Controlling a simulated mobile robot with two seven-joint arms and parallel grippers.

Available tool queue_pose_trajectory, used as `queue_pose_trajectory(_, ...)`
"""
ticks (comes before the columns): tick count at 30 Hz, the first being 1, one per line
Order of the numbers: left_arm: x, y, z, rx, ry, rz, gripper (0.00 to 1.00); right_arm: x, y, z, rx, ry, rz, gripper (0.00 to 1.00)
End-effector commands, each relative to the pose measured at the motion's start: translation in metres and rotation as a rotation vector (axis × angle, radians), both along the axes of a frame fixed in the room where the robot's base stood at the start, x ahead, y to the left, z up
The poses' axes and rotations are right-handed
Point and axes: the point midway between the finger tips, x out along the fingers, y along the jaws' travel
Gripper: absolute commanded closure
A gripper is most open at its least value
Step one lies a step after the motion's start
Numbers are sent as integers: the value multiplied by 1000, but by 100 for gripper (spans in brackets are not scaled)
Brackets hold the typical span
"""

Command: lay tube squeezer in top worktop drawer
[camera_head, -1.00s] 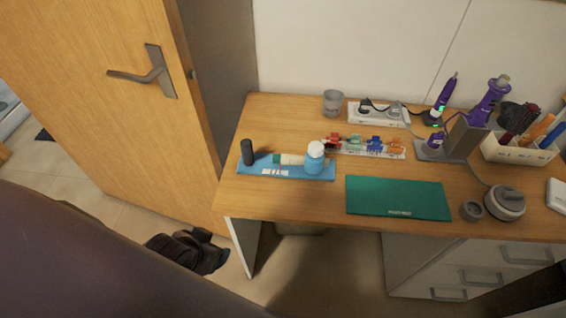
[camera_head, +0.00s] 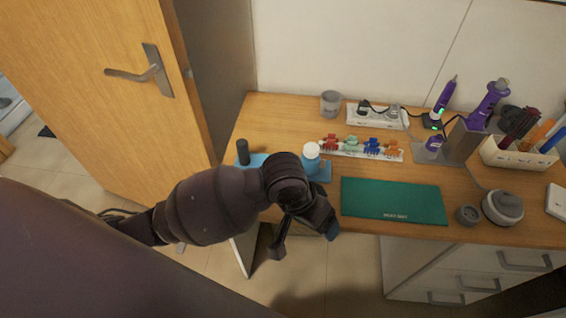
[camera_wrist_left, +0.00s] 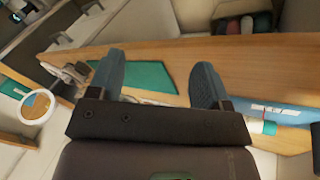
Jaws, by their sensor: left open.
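I cannot make out a tube squeezer for certain in either view. A white tube (camera_wrist_left: 262,127) lies at the blue mat in the left wrist view; in the head view my arm hides it. The drawers are under the worktop's right side; the top drawer (camera_head: 520,258) looks shut, with a grey bar handle. My left gripper (camera_head: 305,235) is open and empty, in front of the worktop's front edge, left of the drawers. Its two blue-grey fingers (camera_wrist_left: 157,82) are spread apart in the left wrist view. My right gripper is not in view.
On the worktop are a blue mat (camera_head: 318,172) with a blue bottle (camera_head: 311,161) and a dark cylinder (camera_head: 243,152), a green mat (camera_head: 393,201), a grey lidded jar (camera_head: 502,207) and a cream organizer (camera_head: 515,153). A wooden door (camera_head: 110,100) stands at left.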

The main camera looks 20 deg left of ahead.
Motion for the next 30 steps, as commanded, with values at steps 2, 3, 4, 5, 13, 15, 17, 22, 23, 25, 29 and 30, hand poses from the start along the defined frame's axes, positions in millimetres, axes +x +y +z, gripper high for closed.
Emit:
queue_pose_trajectory(2,14,-4,4,26,23,-9,28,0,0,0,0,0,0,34)
queue_pose_trajectory(3,20,-6,6,37,40,-7,28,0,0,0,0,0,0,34)
queue_pose_trajectory(4,25,-6,7,48,51,-3,28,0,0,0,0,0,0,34)
queue_pose_trajectory(5,29,-6,8,60,63,2,28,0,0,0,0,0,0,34)
queue_pose_trajectory(13,80,11,29,193,158,120,28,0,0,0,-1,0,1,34)
queue_pose_trajectory(15,95,19,38,229,178,175,28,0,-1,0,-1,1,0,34)
queue_pose_trajectory(17,109,27,47,259,191,228,28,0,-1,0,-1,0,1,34)
queue_pose_trajectory(22,145,52,77,323,219,389,28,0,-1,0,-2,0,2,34)
queue_pose_trajectory(23,151,55,82,329,221,414,28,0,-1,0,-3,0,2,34)
queue_pose_trajectory(25,161,63,93,342,228,471,28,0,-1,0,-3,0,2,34)
queue_pose_trajectory(29,174,73,106,355,236,540,28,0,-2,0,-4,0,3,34)
queue_pose_trajectory(30,176,75,109,356,236,554,28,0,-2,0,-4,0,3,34)
